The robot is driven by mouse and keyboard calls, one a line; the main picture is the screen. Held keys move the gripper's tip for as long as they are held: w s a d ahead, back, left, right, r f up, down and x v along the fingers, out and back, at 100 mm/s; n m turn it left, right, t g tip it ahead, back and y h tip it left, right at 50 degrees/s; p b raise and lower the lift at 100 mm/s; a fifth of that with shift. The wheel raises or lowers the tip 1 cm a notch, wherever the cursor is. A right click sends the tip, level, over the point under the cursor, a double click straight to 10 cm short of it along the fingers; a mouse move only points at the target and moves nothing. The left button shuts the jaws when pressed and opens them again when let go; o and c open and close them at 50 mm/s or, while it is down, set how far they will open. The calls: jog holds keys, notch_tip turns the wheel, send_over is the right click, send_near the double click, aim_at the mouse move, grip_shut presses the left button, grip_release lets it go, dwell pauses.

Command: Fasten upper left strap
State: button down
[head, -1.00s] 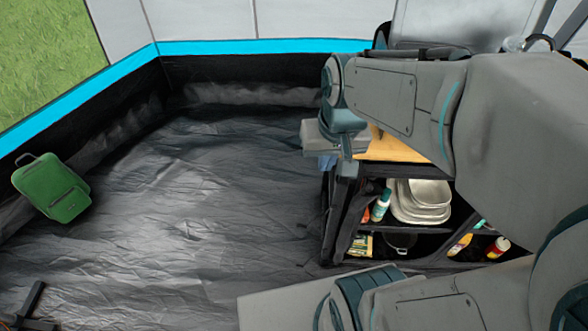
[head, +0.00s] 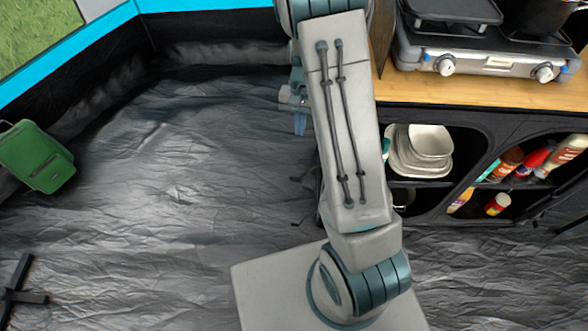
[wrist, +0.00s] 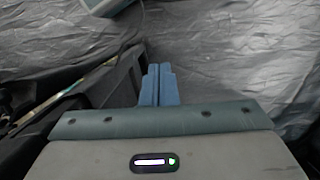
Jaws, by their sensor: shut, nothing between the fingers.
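My gripper (head: 300,122) hangs at the left side of the black fabric kitchen cupboard (head: 470,118), partly behind my own arm. In the wrist view its two blue fingers (wrist: 159,84) are together with nothing between them. In that view, the dark side of the cupboard (wrist: 122,80) is just left of the fingers, with a thin pale edge running along it. I cannot make out the upper left strap in any view. My arm covers the cupboard's left front part in the head view.
A stove (head: 490,55) stands on the wooden top (head: 470,92). The shelves hold white dishes (head: 425,150) and several bottles (head: 515,160). A green bag (head: 38,158) lies at the left by the tent wall. The dark floor (head: 180,180) between is clear.

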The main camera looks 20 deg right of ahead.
aim_at(305, 179)
jog(key=s+a+b+x, duration=0.1)
jog(key=s+x, duration=0.1)
jog(key=x, duration=1)
jog(key=shift+s+a+b, duration=0.15)
jog(key=shift+s+b, duration=0.15)
jog(key=shift+s, duration=0.15)
